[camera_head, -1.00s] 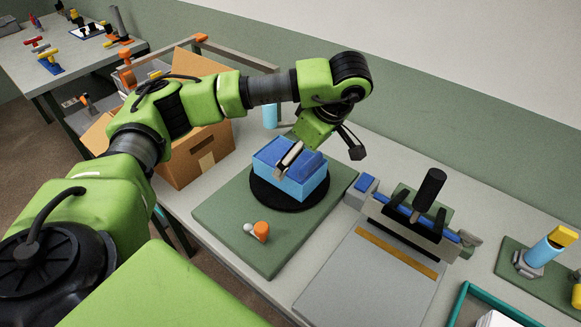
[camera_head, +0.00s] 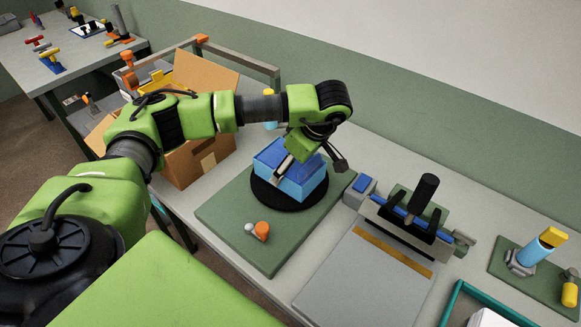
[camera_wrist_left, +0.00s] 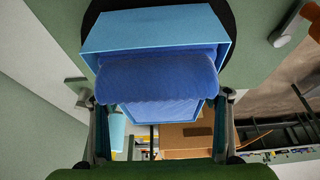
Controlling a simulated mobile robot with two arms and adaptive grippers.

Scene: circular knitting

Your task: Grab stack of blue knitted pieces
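A stack of dark blue knitted pieces (camera_head: 271,155) sits in a light blue open holder (camera_head: 302,189) on a round black base (camera_head: 262,191). My left gripper (camera_head: 311,166) is over the holder, tilted down, with one finger across the stack's near side and the other past its far right. In the left wrist view, the blue pieces (camera_wrist_left: 158,75) show between the two wide-apart fingers (camera_wrist_left: 158,100), with the holder (camera_wrist_left: 150,32) behind them. The fingers look open; whether either touches the pieces is unclear. My right gripper is not in view.
The black base stands on a green mat (camera_head: 225,214) with an orange-ended knob (camera_head: 261,230). A cardboard box (camera_head: 190,165) is at left. A press-like device with a black handle (camera_head: 424,190) stands at right. A blue cylinder on a stand (camera_head: 527,257) is farther right.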

